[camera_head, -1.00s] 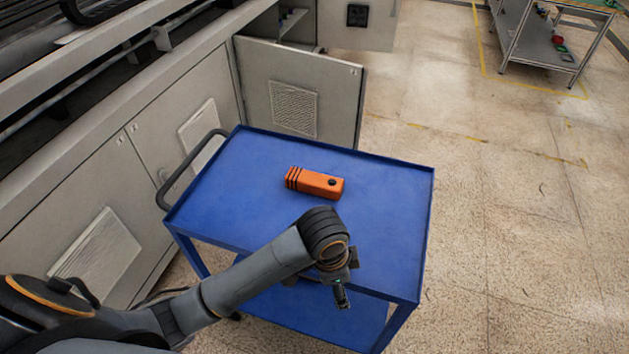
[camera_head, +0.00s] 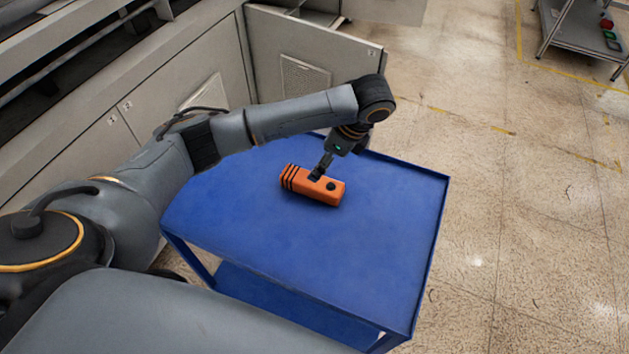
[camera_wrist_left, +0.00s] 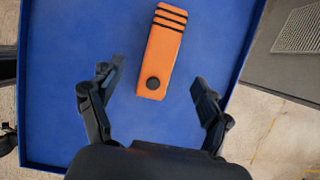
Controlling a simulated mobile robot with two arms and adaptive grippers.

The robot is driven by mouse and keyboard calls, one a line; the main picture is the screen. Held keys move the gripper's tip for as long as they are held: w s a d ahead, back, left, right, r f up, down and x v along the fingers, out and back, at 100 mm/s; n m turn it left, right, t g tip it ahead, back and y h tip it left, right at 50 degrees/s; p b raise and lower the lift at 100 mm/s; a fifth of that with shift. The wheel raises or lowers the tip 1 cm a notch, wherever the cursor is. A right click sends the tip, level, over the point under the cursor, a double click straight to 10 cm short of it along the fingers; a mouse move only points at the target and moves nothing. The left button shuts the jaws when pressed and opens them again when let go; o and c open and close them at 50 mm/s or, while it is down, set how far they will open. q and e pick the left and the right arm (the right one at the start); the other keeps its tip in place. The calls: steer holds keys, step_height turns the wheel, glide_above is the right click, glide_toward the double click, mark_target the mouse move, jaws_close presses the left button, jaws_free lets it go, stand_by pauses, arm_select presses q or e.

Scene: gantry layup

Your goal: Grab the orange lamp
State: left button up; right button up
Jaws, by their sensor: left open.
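The orange lamp (camera_head: 312,187) lies on its side on the blue cart top (camera_head: 290,255). It is a long block with black stripes at one end and a round black knob near the other. My left gripper (camera_head: 317,175) is over the lamp in the head view, pointing down. In the left wrist view the lamp (camera_wrist_left: 161,50) shows ahead, its knob end nearest the fingers. There the gripper (camera_wrist_left: 155,100) is open and empty, one finger to each side of the lamp's line. Whether a finger touches the lamp cannot be told. My right gripper is not in view.
The cart top is otherwise bare and has a low raised rim. Grey cabinets with an open door (camera_head: 310,65) stand behind the cart. A metal shelf unit (camera_head: 585,35) stands at the far right. Floor to the right is clear.

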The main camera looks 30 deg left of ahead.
mark_target(309, 181)
arm_select(q)
steer(key=shift+p+x, duration=0.35)
steer(key=shift+x, duration=0.8)
steer(key=x, duration=0.3)
steer(key=shift+p+x, duration=0.3)
steer(key=shift+x, duration=0.55)
steer(key=x, duration=0.3)
steer(key=shift+w+f+p, duration=0.2)
steer(key=shift+f+p, duration=0.15)
steer(key=shift+f, duration=0.4)
steer(key=shift+a, duration=0.1)
steer(key=c, duration=1.4)
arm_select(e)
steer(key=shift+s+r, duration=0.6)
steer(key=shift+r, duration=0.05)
